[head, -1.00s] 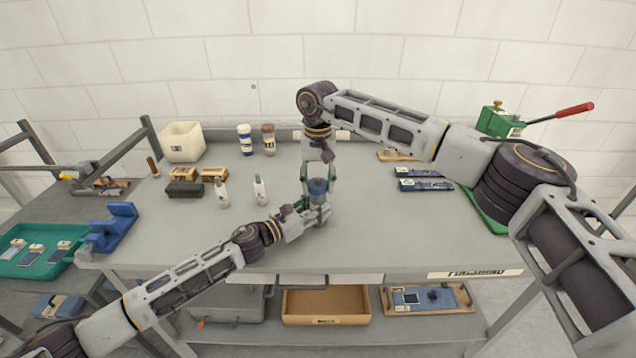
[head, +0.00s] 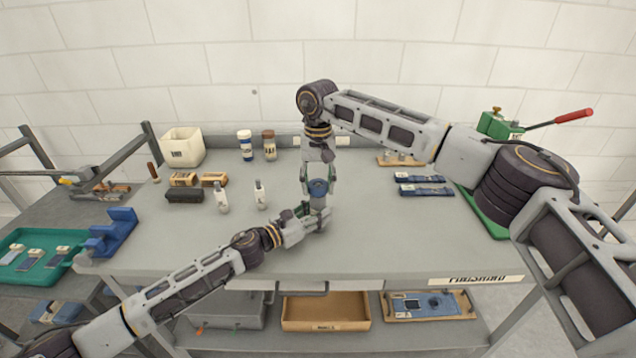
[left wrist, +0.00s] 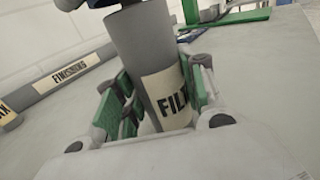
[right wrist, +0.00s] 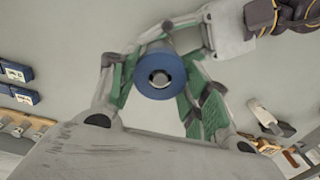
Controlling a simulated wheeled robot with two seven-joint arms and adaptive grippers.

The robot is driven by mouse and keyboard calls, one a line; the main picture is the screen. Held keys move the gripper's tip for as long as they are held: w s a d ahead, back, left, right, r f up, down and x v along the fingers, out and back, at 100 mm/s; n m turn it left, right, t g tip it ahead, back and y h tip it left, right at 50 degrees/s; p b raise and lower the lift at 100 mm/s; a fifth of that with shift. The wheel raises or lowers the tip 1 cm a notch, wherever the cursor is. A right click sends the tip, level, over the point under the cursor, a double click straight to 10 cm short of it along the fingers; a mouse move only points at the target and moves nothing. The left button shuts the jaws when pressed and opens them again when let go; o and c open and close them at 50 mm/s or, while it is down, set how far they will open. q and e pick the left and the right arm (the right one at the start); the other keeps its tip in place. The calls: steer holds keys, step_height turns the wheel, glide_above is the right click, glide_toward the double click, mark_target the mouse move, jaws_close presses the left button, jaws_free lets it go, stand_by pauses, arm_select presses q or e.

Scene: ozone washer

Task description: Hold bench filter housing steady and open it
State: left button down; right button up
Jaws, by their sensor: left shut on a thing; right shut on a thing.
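The filter housing is a grey cylinder (left wrist: 152,68) with a cream label, upright on the bench, with a blue cap (right wrist: 160,76) on top. In the head view the cap (head: 318,187) shows between my grippers. My left gripper (head: 310,217) is shut around the grey body from the left, low down; its green pads flank the body in the left wrist view. My right gripper (right wrist: 158,72) reaches down from above and is shut on the blue cap, with green pads at its sides. The cap's seat on the body is mostly hidden in the head view.
White and brown bottles (head: 245,145) stand at the back, near a cream bin (head: 183,148). Two small white bottles (head: 260,195) stand left of the housing. Blue strips (head: 425,185) and a green press with a red lever (head: 572,116) are at right. The bench front is clear.

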steer(key=shift+r, duration=0.1)
steer(key=shift+r, duration=1.95)
arm_select(q)
steer(key=c, duration=0.8)
jaws_free()
steer(key=shift+v, duration=6)
